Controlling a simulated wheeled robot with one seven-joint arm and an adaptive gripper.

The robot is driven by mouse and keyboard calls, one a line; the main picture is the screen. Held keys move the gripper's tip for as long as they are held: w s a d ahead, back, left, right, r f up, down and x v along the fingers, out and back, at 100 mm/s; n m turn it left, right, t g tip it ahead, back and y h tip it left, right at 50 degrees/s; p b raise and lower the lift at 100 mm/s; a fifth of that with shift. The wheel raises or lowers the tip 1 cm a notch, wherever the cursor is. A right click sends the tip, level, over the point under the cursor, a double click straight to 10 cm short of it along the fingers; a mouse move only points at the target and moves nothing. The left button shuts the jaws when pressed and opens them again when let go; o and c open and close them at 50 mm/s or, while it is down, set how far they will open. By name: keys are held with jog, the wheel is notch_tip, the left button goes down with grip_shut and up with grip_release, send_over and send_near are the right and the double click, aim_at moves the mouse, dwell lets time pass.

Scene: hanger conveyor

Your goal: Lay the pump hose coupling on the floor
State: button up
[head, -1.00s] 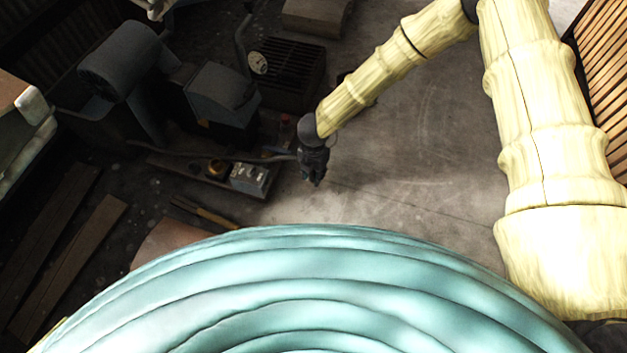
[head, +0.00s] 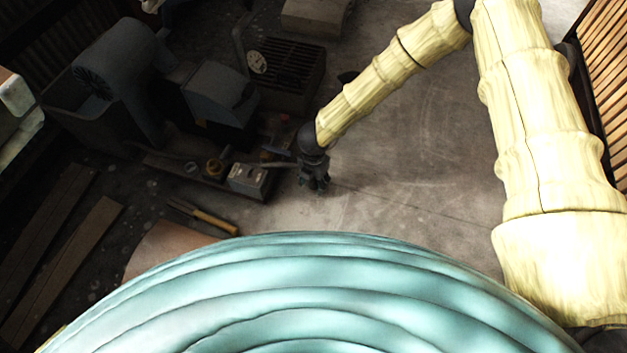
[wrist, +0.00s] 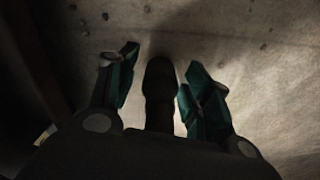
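The pump hose coupling seems to be the dark, round-ended cylinder (wrist: 160,90) between my fingers in the wrist view. It looks to be at the pale concrete floor (wrist: 255,80); the dim light hides whether it fully rests there. My gripper (wrist: 160,85) points down with its two teal-padded fingers apart, one on each side of the cylinder. A strip of floor shows between the left finger and the cylinder. In the head view my gripper (head: 315,186) is low over the floor (head: 400,190), and the coupling cannot be made out there.
A low pallet with a grey box (head: 250,179) stands close left of my gripper. Dark machinery (head: 215,95) and a slatted crate (head: 287,65) are behind it. A wooden-handled tool (head: 203,215) and planks (head: 65,260) lie left. Floor to the right is clear.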

notch_tip(320, 180, up, 12)
jog(key=p, duration=0.6)
jog(key=shift+r, duration=0.15)
jog(key=s+d+f+n+t+h, duration=0.1)
jog(key=s+d+f+n, duration=0.3)
jog(key=s+d+n, duration=0.5)
jog(key=s+d+f+n, duration=0.3)
jog(key=s+d+n, duration=0.15)
jog(key=n, duration=0.75)
jog(key=s+d+r+n, duration=0.1)
jog(key=s+d+n, duration=0.3)
jog(key=s+n, duration=0.4)
jog(key=s+d+r+n+g+y, duration=0.1)
jog(key=s+d+n, duration=0.4)
jog(key=s+n, duration=0.3)
jog(key=n, duration=0.4)
jog(key=shift+n, duration=0.4)
